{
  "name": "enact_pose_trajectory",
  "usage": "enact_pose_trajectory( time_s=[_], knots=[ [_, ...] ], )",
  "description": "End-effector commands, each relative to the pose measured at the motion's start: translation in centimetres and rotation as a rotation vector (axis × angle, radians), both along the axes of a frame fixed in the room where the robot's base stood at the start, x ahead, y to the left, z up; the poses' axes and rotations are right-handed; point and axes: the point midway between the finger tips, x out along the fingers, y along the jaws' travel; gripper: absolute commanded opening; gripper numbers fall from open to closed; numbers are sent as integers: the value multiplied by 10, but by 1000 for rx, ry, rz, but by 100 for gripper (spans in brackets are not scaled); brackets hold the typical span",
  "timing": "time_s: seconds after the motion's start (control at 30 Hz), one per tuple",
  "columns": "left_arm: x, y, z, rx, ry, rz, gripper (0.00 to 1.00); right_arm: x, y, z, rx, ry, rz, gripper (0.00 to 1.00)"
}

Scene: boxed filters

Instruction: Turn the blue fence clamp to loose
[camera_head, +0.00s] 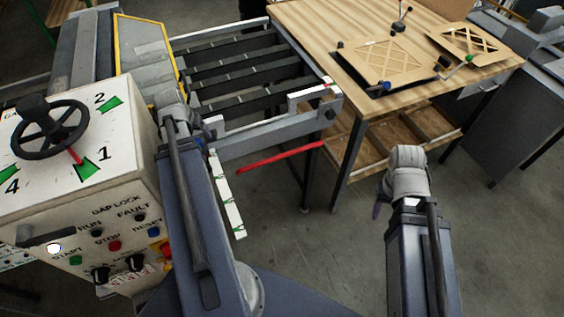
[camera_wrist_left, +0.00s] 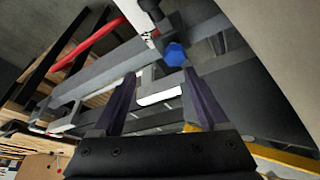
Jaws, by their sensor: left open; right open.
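The blue fence clamp shows in the left wrist view as a small blue knob (camera_wrist_left: 175,54) on a grey bracket, by a white strip. My left gripper (camera_wrist_left: 159,74) is open with nothing between its fingers. The knob lies beyond the fingertips, near the right one, and looks apart from them. In the head view I cannot make out the clamp; my left arm covers part of the machine there. My right gripper (camera_head: 379,207) is open and empty over the floor, away from the machine, with only part of a finger showing.
A control box (camera_head: 90,190) with a handwheel (camera_head: 50,128) and buttons stands at the left. A red bar (camera_head: 280,157) juts out near the rail. A wooden table (camera_head: 300,25) with lattice panels stands at the back. Floor between the machine and my right arm is clear.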

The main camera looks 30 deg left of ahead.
Motion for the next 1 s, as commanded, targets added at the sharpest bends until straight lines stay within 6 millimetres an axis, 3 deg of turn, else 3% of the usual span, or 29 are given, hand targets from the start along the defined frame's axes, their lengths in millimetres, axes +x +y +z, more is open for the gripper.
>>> enact_pose_trajectory(
  time_s=[0.5,1.0],
  knots=[
    [46,-81,-37,-36,63,-137,77,0,0,-32,0,0,0,50],
    [74,-166,-70,-56,134,-270,77,0,0,-60,0,0,0,50]
  ],
)
